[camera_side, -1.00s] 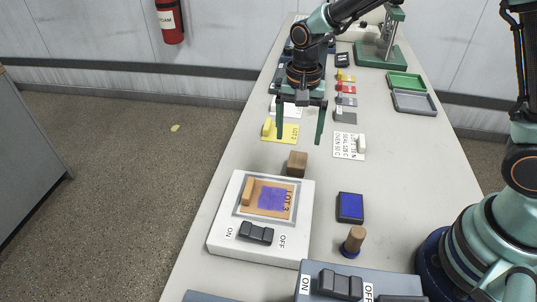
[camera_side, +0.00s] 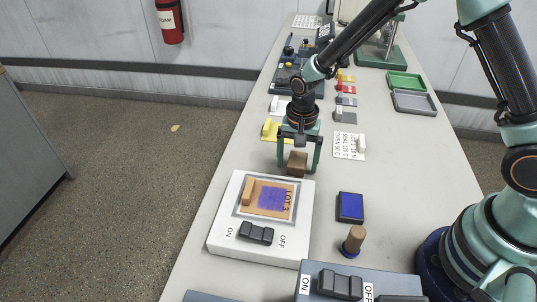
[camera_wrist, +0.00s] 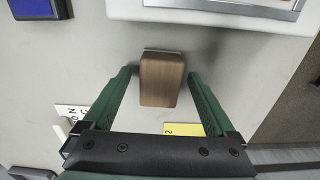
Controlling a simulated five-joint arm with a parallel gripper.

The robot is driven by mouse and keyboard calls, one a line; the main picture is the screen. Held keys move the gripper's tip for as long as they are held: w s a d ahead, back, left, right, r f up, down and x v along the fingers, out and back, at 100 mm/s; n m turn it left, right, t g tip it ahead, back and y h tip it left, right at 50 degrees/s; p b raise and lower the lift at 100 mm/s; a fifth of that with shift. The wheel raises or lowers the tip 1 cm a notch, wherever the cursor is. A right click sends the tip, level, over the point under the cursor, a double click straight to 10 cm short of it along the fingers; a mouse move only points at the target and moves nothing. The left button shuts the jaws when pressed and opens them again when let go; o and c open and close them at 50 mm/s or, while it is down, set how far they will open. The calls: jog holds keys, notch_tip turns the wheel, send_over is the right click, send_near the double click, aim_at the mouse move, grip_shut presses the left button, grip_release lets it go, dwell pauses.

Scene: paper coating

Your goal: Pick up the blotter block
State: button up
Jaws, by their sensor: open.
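The blotter block looks to be the small brown wooden block (camera_side: 297,163) on the table, just behind the white switch box. In the wrist view the block (camera_wrist: 161,80) lies between the tips of my two green fingers, with a gap on each side. My gripper (camera_side: 299,167) is open and low around the block in the side view. The wrist view also shows my gripper (camera_wrist: 160,76) with its fingers apart and nothing held. Whether the fingertips reach the table cannot be told.
The white box (camera_side: 222,215) with a framed pad and ON/OFF switches stands close in front of the block. A blue ink pad (camera_side: 350,207) and a wooden-handled stamp (camera_side: 353,240) are to the right. A yellow card (camera_side: 270,131) and a white label card (camera_side: 349,146) lie behind.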

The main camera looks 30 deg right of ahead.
aim_at(298, 159)
grip_shut()
jog(key=shift+r, duration=0.2)
notch_tip(298, 159, up, 20)
dwell(0.5)
jog(key=shift+f, duration=0.1)
